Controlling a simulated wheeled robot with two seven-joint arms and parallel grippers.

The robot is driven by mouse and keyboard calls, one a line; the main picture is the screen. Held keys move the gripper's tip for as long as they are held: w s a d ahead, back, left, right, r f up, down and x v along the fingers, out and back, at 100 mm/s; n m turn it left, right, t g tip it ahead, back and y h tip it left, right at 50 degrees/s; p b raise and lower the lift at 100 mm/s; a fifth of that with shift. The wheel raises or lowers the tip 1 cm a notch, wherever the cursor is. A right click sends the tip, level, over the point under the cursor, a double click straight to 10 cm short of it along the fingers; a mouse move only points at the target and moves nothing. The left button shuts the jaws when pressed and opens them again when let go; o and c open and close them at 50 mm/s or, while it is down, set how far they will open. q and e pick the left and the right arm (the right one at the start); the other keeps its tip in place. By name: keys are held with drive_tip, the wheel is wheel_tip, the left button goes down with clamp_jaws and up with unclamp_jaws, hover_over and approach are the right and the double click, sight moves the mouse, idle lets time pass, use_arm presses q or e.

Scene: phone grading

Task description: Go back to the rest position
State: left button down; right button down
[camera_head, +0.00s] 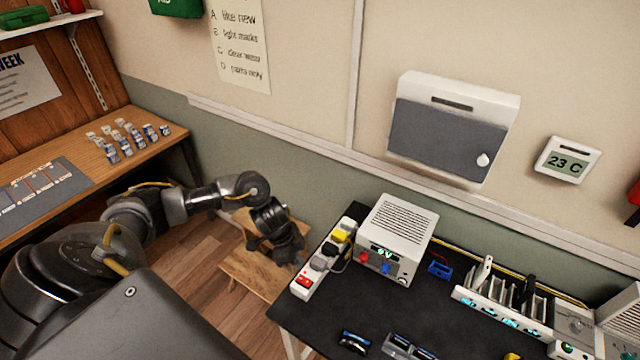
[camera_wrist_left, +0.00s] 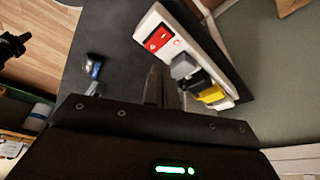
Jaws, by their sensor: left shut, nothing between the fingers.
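My left arm comes in from the left in the head view, and my left gripper (camera_head: 285,252) hangs in the air to the left of the black worktable (camera_head: 440,295). The gripper is shut and empty. In the left wrist view its closed fingers (camera_wrist_left: 160,88) point toward the white power strip (camera_wrist_left: 165,32) at the table's edge. I cannot tell how close the fingers are to the strip. My right gripper does not show clearly; a dark piece (camera_wrist_left: 12,46) at the left edge of the wrist view is too small to identify.
A power strip (camera_head: 305,280) with plugs and a white power supply (camera_head: 402,225) stand at the worktable's left end. A charging rack (camera_head: 490,310) is further right. A low wooden stool (camera_head: 240,268) is below my gripper. A wooden bench (camera_head: 95,165) is at the left.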

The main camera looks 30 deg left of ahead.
use_arm(q)
drive_tip(key=s+d+r+n+t+h, duration=0.1)
drive_tip(key=d+t, duration=0.2)
drive_tip(key=d, duration=0.6)
drive_tip(key=s+d+n+t, duration=0.1)
drive_tip(key=s+d+t, duration=0.1)
drive_tip(key=d, duration=0.7)
drive_tip(key=s+a+r+n+g+y, duration=0.15)
drive_tip(key=s+a+n, duration=0.25)
drive_tip(key=s, duration=0.4)
drive_tip(key=s+a+f+n+g+y, duration=0.15)
drive_tip(key=s+a+n, duration=0.25)
drive_tip(key=s, duration=0.5)
wheel_tip(320, 180, down, 33)
drive_tip(key=s+g+b, duration=0.2)
drive_tip(key=b, duration=0.6)
drive_tip(key=s+a+f+b, duration=0.1)
drive_tip(key=s+f+b, duration=0.1)
drive_tip(key=s+f, duration=0.5)
drive_tip(key=s+a+f+y+b, duration=0.1)
drive_tip(key=s+a+f+b, duration=0.1)
drive_tip(key=s+f, duration=0.6)
wheel_tip(320, 180, down, 6)
drive_tip(key=shift+s+f+m+g+b, duration=0.1)
drive_tip(key=shift+s+m+g+b, duration=0.1)
drive_tip(key=shift+m+g+b, duration=0.35)
